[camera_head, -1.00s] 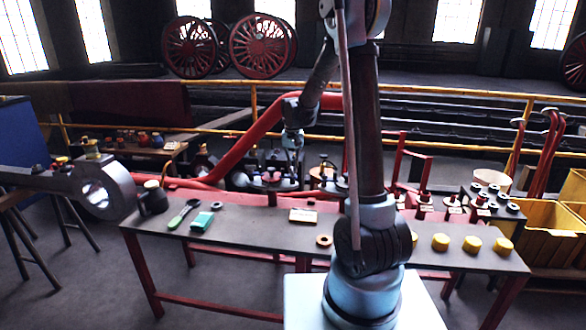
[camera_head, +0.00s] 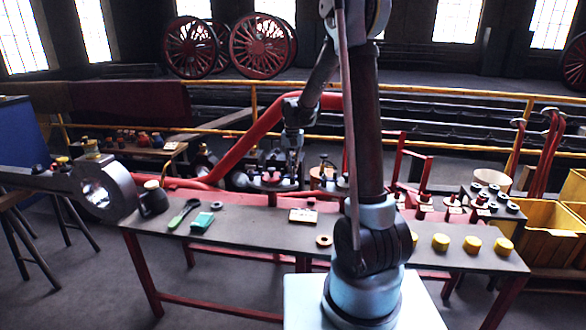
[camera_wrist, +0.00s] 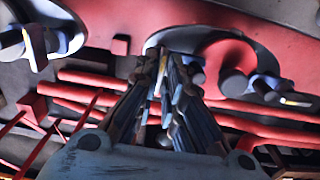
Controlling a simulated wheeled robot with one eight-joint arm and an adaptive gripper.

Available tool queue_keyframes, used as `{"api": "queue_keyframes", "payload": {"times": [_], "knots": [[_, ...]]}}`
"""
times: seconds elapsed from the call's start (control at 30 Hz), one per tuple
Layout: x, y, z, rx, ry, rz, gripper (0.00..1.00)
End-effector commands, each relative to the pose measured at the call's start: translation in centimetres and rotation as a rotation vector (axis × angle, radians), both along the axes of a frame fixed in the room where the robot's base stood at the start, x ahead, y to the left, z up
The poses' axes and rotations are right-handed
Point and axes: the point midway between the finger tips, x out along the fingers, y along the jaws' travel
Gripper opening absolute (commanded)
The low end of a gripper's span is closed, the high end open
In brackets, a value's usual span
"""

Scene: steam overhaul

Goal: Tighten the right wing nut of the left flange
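The left flange (camera_head: 272,185) is a dark oval plate with a red middle, behind the long table in the head view. My gripper (camera_head: 293,172) points down at its right side. In the wrist view, the flange's red round middle (camera_wrist: 222,58) lies beside the fingers. My gripper's two dark fingers (camera_wrist: 165,62) reach down on both sides of a thin, pale upright piece (camera_wrist: 162,75), which looks like the right wing nut. The fingers hide most of it. I cannot tell whether they press on it. Another stud with a bluish wing nut (camera_wrist: 265,90) shows to the right.
Red pipes (camera_wrist: 90,82) run close below the flange in the wrist view. A thick red hose (camera_head: 240,150) curves just left of my arm.

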Motion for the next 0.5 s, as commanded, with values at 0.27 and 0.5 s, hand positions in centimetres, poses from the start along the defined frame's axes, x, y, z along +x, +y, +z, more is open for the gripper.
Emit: {"api": "queue_keyframes", "payload": {"times": [0.27,0.5], "knots": [[-0.08,0.00,-0.02,0.000,0.002,0.001,0.27],[-0.11,0.00,0.61,0.000,0.002,0.002,0.27]]}}
